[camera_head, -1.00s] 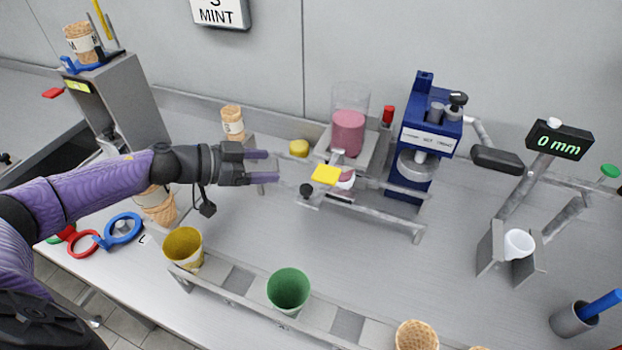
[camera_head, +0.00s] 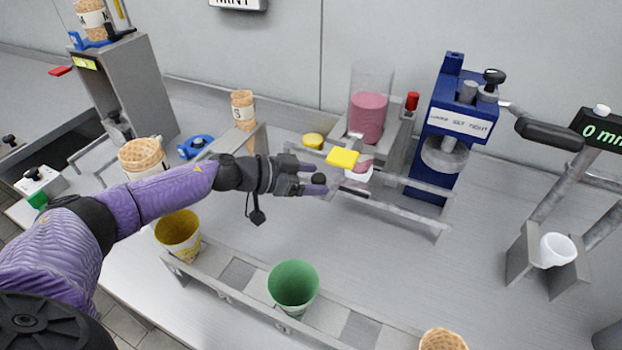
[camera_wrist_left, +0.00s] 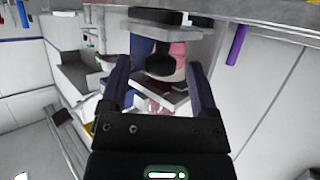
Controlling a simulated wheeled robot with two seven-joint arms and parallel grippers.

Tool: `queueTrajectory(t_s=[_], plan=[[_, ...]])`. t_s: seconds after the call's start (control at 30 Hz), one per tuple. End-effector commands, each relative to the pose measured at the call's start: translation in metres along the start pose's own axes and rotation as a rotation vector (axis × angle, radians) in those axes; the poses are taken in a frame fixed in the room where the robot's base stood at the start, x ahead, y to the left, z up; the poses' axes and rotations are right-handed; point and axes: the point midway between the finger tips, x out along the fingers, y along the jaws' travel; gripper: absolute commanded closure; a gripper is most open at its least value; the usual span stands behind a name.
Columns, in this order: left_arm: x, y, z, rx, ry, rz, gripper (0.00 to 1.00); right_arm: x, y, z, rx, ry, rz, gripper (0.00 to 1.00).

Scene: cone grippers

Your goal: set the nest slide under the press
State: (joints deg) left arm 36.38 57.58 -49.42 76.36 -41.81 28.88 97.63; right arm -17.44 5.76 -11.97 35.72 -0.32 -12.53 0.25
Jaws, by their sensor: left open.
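The nest slide, with a yellow plate (camera_head: 342,158) and a small white-and-pink piece (camera_head: 358,174), sits at the left end of its grey rails (camera_head: 405,207). The blue press (camera_head: 455,125) stands at the right of the rails, so the slide is not under it. My left gripper (camera_head: 320,179) is open at the slide's black knob (camera_head: 319,180). In the left wrist view the knob (camera_wrist_left: 158,62) shows between the two spread fingers (camera_wrist_left: 160,85). I cannot tell whether they touch it. My right gripper is not in view.
A pink-filled clear hopper (camera_head: 368,105) stands behind the slide. In front, a rack (camera_head: 240,275) holds a yellow cup (camera_head: 178,235) and a green cup (camera_head: 293,287). A white cup (camera_head: 557,250) sits in a holder at right. Bare bench lies between rails and rack.

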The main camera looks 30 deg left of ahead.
Motion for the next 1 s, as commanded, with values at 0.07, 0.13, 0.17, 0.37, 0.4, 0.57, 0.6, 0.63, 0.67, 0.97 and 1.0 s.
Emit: queueTrajectory(t_s=[0.07,0.13,0.17,0.37,0.4,0.57,0.6,0.63,0.67,0.97,1.0], plan=[[0.0,0.0,-0.0002,0.0,0.0,0.0,0.22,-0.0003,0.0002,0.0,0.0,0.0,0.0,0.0],[-0.0002,0.0,-0.0002,0.0,0.0,0.0,0.22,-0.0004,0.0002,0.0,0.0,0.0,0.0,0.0],[-0.0002,0.0,-0.0002,0.0,0.0,0.0,0.24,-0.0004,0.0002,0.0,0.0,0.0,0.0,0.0],[-0.0004,0.0001,-0.0001,0.0,0.0,0.0,0.66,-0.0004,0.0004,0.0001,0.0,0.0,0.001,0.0],[-0.0004,0.0001,-0.0001,0.0,0.0,0.0,0.75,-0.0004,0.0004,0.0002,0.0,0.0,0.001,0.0],[-0.0005,0.0002,-0.0001,0.0,0.0,0.001,1.0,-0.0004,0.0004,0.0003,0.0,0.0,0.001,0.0],[-0.0005,0.0002,0.0,0.0,0.0,0.001,1.0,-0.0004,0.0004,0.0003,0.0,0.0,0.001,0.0],[-0.0005,0.0002,0.0,0.0,0.0,0.001,1.0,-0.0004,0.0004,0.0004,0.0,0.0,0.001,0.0],[-0.0005,0.0002,0.0,0.0,0.0,0.001,1.0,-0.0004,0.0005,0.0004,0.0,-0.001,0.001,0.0],[-0.0005,0.0002,0.0001,0.0,0.0,0.001,1.0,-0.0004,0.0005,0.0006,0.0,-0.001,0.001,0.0],[-0.0005,0.0002,0.0001,0.0,0.0,0.001,1.0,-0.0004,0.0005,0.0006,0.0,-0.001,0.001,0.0]])
